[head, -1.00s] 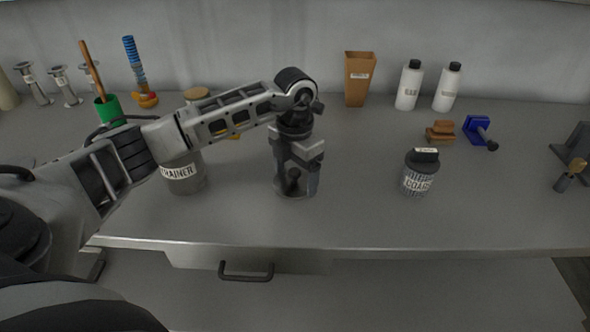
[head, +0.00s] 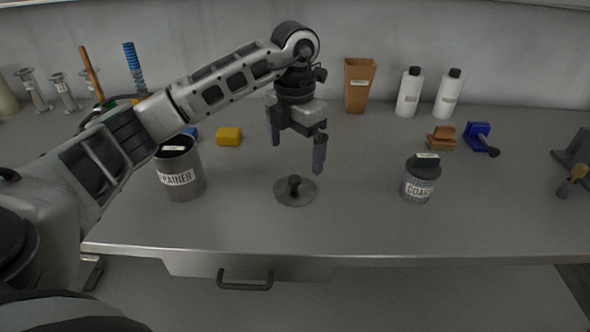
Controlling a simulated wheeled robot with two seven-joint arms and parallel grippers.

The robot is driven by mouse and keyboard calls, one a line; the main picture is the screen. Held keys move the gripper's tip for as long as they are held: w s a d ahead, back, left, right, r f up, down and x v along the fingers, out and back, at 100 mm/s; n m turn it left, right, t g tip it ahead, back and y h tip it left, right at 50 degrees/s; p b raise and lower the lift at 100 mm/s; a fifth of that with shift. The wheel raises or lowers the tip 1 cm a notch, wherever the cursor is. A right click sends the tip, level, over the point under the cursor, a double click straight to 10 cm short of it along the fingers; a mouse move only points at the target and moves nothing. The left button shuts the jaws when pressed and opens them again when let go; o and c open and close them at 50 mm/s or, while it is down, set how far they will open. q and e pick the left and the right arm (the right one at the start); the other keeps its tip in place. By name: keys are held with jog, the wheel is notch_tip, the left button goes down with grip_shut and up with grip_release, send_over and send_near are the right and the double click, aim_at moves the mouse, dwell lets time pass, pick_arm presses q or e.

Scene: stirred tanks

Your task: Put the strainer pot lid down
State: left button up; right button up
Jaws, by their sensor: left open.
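The strainer pot lid (head: 303,196) is a flat grey disc with a dark knob, lying on the bench top. My left gripper (head: 297,158) is open and empty, above the lid and apart from it. The strainer pot (head: 184,180) is a grey cylinder with a white label, standing to the left of the lid. Its dark top is partly behind my left arm. My right gripper is not in view.
A dark jar with a coarse label (head: 418,184) stands to the right. A yellow block (head: 229,136) lies behind the pot. A brown tapered container (head: 358,86) and two white bottles (head: 409,94) stand at the back wall. The bench (head: 350,220) is clear around the lid.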

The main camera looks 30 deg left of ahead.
pick_arm(q)
notch_tip(320, 180, up, 4)
jog(key=shift+f, duration=0.1)
dwell(0.6)
